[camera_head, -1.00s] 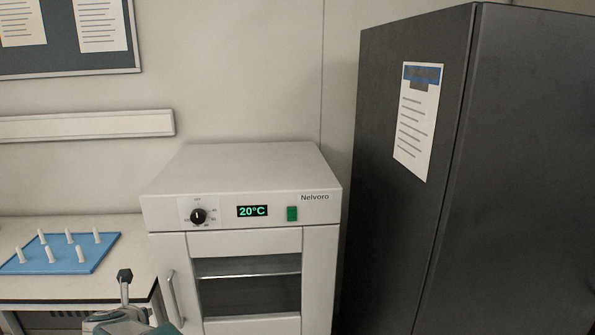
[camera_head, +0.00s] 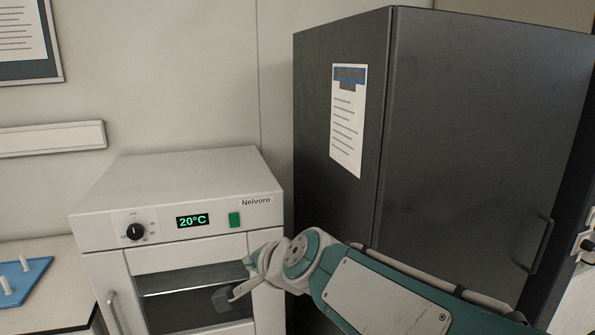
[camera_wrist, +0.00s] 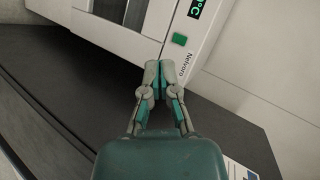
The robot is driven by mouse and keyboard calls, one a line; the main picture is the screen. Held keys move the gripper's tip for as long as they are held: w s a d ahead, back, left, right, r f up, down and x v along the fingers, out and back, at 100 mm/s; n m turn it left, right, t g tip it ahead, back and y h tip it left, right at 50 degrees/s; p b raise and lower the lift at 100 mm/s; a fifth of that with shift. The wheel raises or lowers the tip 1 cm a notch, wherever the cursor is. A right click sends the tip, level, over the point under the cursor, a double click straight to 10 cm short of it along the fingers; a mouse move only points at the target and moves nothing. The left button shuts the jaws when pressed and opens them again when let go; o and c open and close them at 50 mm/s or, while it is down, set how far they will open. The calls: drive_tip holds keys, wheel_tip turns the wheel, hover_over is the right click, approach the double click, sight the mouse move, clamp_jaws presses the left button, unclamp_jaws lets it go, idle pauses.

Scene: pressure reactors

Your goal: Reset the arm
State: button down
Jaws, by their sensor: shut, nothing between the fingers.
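My gripper (camera_wrist: 158,68) shows in the wrist view with its two grey and teal fingers together and nothing between them. In the head view my arm reaches in from the lower right, and my gripper (camera_head: 222,298) hangs in front of the oven's glass door. The white Nelvoro oven (camera_head: 180,187) stands at the left with its door shut. Its display reads 20°C, with a black dial at left and a green switch at right. The oven (camera_wrist: 205,55) is tilted in the wrist view, beyond the fingertips. I cannot tell whether my gripper touches it.
A tall dark cabinet (camera_head: 455,120) with a paper sheet (camera_head: 347,120) stands right of the oven, behind my arm. A bench with a blue peg mat (camera_head: 22,278) is at the far left. A notice board (camera_head: 25,45) hangs on the wall.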

drive_tip(key=s+d+f+n+g+h, duration=0.1)
drive_tip(key=s+d+f+n+h, duration=0.2)
drive_tip(key=s+d, duration=0.6)
drive_tip(key=s+d+f+n+g+h, duration=0.2)
drive_tip(key=s+d+f+n+h, duration=0.2)
drive_tip(key=s+d, duration=0.6)
drive_tip(key=d+f+n, duration=0.1)
drive_tip(key=d+f, duration=0.1)
drive_tip(key=d, duration=0.2)
drive_tip(key=shift+f+g, duration=0.3)
drive_tip(key=shift+f, duration=0.1)
drive_tip(key=shift+s+d, duration=0.1)
